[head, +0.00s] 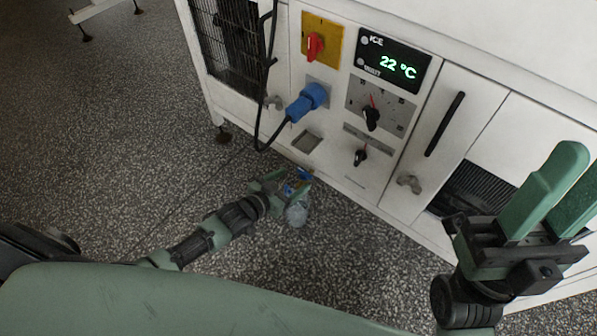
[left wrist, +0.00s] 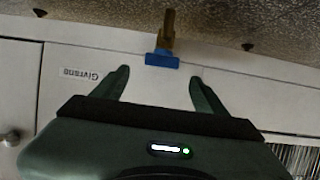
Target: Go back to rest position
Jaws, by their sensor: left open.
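My left gripper (head: 285,190) is low beside the front of the white machine, with its arm coming in from the left. In the left wrist view its two fingers (left wrist: 155,88) are spread apart. A blue handle on a brass-coloured fitting (left wrist: 168,32) shows between and beyond the fingertips; I cannot tell if they touch it. A translucent greyish piece (head: 297,213) shows just below the left gripper; what it is is unclear. My right gripper (head: 575,165) is at the right, fingers pointing up with a gap between them and nothing visible in it.
The white machine (head: 372,190) carries a blue plug (head: 307,100) with a hanging black cable, a red switch (head: 315,46), a 22 °C display (head: 393,66) and black knobs (head: 371,117).

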